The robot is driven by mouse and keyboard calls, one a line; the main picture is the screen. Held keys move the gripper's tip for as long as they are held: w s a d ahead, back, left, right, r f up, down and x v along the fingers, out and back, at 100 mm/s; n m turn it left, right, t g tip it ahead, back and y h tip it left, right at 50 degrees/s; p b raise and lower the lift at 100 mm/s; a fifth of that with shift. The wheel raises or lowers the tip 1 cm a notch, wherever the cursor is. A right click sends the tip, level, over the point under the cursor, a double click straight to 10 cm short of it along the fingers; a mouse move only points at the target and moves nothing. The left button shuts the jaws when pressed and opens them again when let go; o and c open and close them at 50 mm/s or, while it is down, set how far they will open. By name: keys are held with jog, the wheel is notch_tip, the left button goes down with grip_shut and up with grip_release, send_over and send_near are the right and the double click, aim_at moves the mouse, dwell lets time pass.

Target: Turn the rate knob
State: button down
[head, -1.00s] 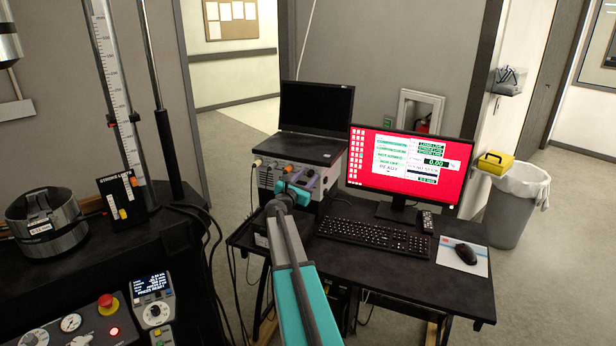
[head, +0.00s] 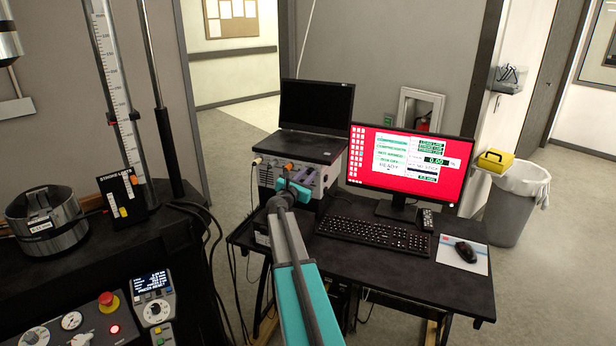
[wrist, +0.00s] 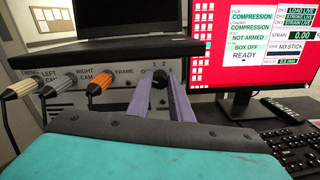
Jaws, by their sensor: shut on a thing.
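A black knob (wrist: 159,74) sits on the front panel of a grey control box (head: 264,180). Position numbers such as 1 and 2 are printed above it. The wrist view shows no readable "rate" label on it. My gripper (wrist: 160,86) has its two purple fingers on either side of this knob and is shut on it. In the head view my gripper (head: 304,181) reaches the front of the box, and its teal body hides the knob. The monitor (head: 405,165) reads "BOX OFF" and "READY".
Cable plugs (wrist: 98,88) stick out of the panel left of my gripper. A laptop (head: 316,115) stands on the box. A keyboard (head: 375,235) and mouse (head: 466,252) lie to the right. A machine console with a red button (head: 108,301) is at lower left.

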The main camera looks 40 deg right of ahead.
jog(key=shift+f+m+b, duration=0.25)
jog(key=shift+m+b, duration=0.25)
jog(key=shift+b, duration=0.85)
jog(key=m+b, duration=1.6)
jog(key=b, duration=0.9)
jog(key=shift+s+f+m, duration=0.1)
jog(key=shift+s+m, duration=0.05)
jog(key=shift+m, duration=0.25)
jog(key=c, duration=1.6)
grip_release()
jog(key=shift+c, duration=0.2)
jog(key=shift+o, duration=0.3)
jog(key=shift+r, duration=0.2)
